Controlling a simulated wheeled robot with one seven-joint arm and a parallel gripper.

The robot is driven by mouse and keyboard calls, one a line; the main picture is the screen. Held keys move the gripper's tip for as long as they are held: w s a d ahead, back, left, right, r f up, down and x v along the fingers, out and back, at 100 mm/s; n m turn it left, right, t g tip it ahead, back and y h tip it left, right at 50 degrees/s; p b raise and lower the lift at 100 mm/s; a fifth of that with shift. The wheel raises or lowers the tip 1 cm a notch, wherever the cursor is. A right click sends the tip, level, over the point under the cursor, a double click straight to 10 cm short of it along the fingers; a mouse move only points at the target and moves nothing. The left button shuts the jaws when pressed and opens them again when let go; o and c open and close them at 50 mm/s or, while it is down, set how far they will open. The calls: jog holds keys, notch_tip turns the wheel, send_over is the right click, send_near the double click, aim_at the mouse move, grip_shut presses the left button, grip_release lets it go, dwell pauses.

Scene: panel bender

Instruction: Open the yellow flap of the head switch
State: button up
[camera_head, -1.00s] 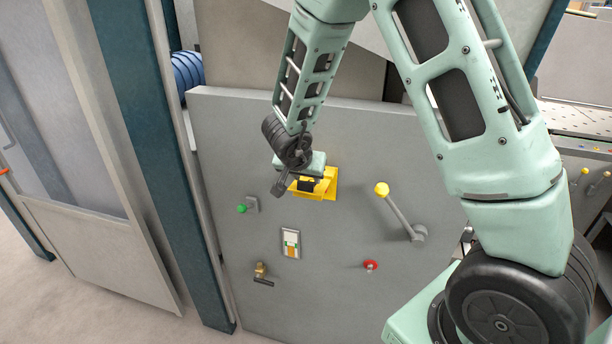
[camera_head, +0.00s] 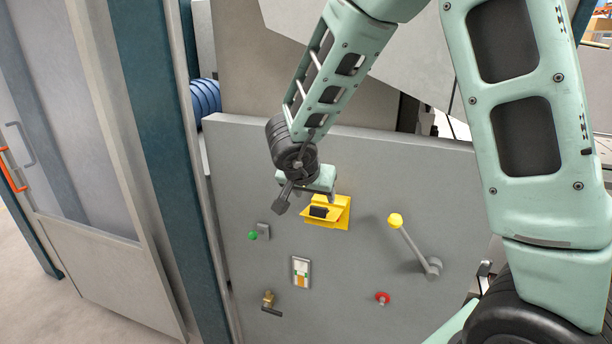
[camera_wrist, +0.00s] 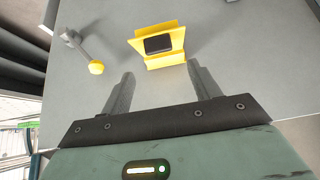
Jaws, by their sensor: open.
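The head switch is a yellow housing (camera_head: 340,203) on the grey panel, in the middle of the head view. Its yellow flap (camera_head: 312,219) stands out from the panel at a slant, with a black rectangular part (camera_head: 318,211) showing on it. In the wrist view the flap (camera_wrist: 176,42) and the black part (camera_wrist: 158,44) show ahead of my fingers. My gripper (camera_wrist: 160,74) is open and empty, its two fingers apart and short of the yellow housing. In the head view my gripper (camera_head: 322,190) is just above the switch; its fingertips are mostly hidden there.
A grey lever with a yellow knob (camera_head: 395,220) juts out right of the switch. A green button (camera_head: 253,235), a white-and-orange switch (camera_head: 301,270), a brass key-like part (camera_head: 268,299) and a red button (camera_head: 382,298) are lower on the panel. A blue post (camera_head: 170,150) stands left.

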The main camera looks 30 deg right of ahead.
jog(key=v, duration=0.9)
jog(key=shift+s+a+r, duration=0.2)
jog(key=shift+s+r, duration=0.05)
jog(key=shift+r, duration=0.05)
